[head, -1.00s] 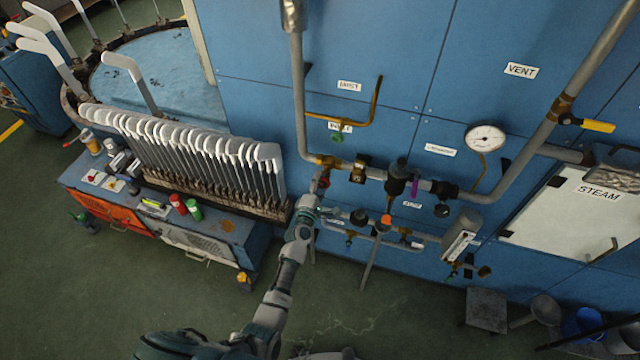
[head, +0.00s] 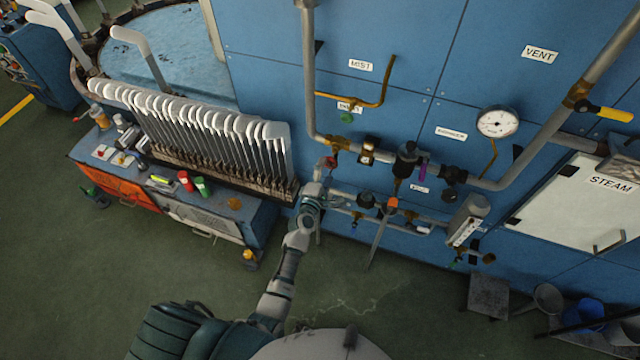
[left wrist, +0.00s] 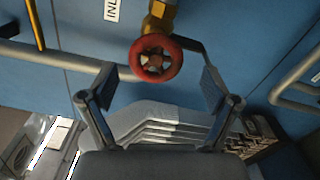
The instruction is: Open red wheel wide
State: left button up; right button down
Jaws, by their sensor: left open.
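The red wheel (left wrist: 156,59) is a small round handwheel on a brass valve (left wrist: 160,18) under the inlet label. In the left wrist view it sits at the upper middle, just beyond and between the fingertips. In the head view the red wheel (head: 328,163) shows small at the end of my left arm. My left gripper (left wrist: 157,88) is open, one finger on each side below the wheel, with no clear contact. In the head view my left gripper (head: 318,180) is partly hidden by its own wrist. My right gripper is not in view.
Grey pipes (head: 310,80) run along the blue panel wall, with a gauge (head: 497,123) and other valves to the right. A rack of white sock boards (head: 200,135) stands close on the left. A bench (head: 180,205) is below it.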

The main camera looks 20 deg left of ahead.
pick_arm(q)
jog(key=s, duration=0.9)
jog(key=shift+a+f, duration=0.1)
jog(key=shift+f, duration=0.05)
jog(key=s+d+f+m+g, duration=0.1)
jog(key=s+f+m+g, duration=0.3)
jog(key=f, duration=0.7)
jog(key=s+d+f+m+g+h+b, duration=0.15)
jog(key=s+f+m, duration=0.25)
jog(key=s+f, duration=0.55)
jog(key=s+d+f+m+g+p, duration=0.1)
jog(key=s+f+m+g, duration=0.2)
jog(key=f, duration=1)
jog(key=s+a+f+m+g, duration=0.2)
jog(key=s+f, duration=0.4)
jog(key=s, duration=0.5)
jog(key=s+a+f+m+g+y+b, duration=0.1)
jog(key=s+a+f+m+g, duration=0.2)
jog(key=s+f+m, duration=0.3)
jog(key=s+a+f+m+g+y, duration=0.1)
jog(key=s+a+f+m+g, duration=0.2)
jog(key=s, duration=1.3)
notch_tip(320, 180, down, 4)
jog(key=shift+s+a+r+m, duration=0.25)
jog(key=shift+s+a+m, duration=0.1)
jog(key=shift+a+m, duration=0.15)
jog(key=shift+d+g, duration=0.1)
jog(key=shift+g, duration=0.15)
